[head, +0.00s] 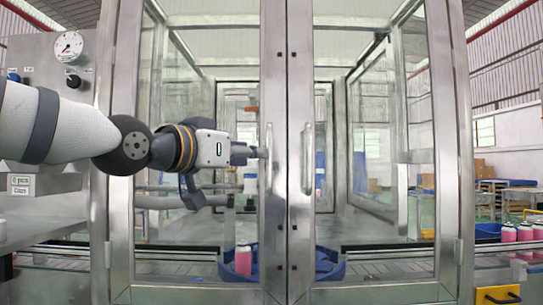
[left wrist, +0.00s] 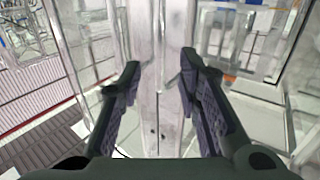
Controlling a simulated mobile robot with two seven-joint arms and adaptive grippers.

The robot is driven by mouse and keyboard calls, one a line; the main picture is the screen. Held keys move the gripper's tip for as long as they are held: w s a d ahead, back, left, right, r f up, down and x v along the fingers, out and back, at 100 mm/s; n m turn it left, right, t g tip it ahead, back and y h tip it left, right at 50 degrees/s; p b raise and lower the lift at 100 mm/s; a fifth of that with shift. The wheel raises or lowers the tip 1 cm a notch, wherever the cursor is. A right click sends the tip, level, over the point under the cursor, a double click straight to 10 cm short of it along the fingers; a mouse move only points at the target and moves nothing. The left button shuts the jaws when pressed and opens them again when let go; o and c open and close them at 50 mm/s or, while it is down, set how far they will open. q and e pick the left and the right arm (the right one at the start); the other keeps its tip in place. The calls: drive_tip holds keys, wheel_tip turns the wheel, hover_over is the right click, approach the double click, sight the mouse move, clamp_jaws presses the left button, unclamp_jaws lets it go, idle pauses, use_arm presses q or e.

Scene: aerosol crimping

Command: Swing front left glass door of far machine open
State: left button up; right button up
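The machine's front left glass door (head: 273,60) is shut, its metal stile meeting that of the right glass door (head: 299,60) at the middle. A slim vertical handle (head: 269,165) is on the left door; the right door has its own handle (head: 307,155). My left gripper (head: 258,153) is at the left door's handle, reaching in from the left. In the left wrist view my left gripper (left wrist: 160,64) is open, its dark fingers apart with bright metal uprights between and beyond them. I cannot tell whether it touches the handle. My right gripper is not in view.
A control panel with a gauge (head: 68,45) stands at the left. More pink cans (head: 509,236) stand at the right, near a yellow box (head: 498,296).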

use_arm(q)
hover_over(269, 192)
drive_tip(key=shift+w, duration=0.3)
drive_tip(key=shift+c, duration=0.2)
clamp_jaws()
